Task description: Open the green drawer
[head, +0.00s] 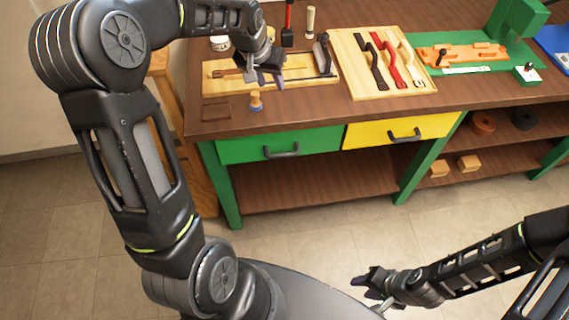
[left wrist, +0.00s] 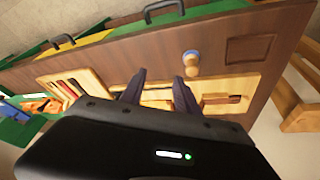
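The green drawer (head: 240,149) is in the front of the workbench, left of the yellow drawer, and looks closed. Its dark bar handle (head: 281,152) is on the front; the handle also shows at the top of the left wrist view (left wrist: 163,10). My left gripper (head: 266,80) is above the benchtop, behind and above the drawer front, over the wooden tray. In the left wrist view its fingers (left wrist: 157,92) are apart with nothing between them. My right gripper (head: 368,287) is low in front of the bench, away from the drawer; its finger opening is unclear.
The yellow drawer (head: 370,132) adjoins on the right. A small blue-topped wooden knob (head: 256,101) stands near the bench edge above the green drawer. Floor in front of the bench is clear.

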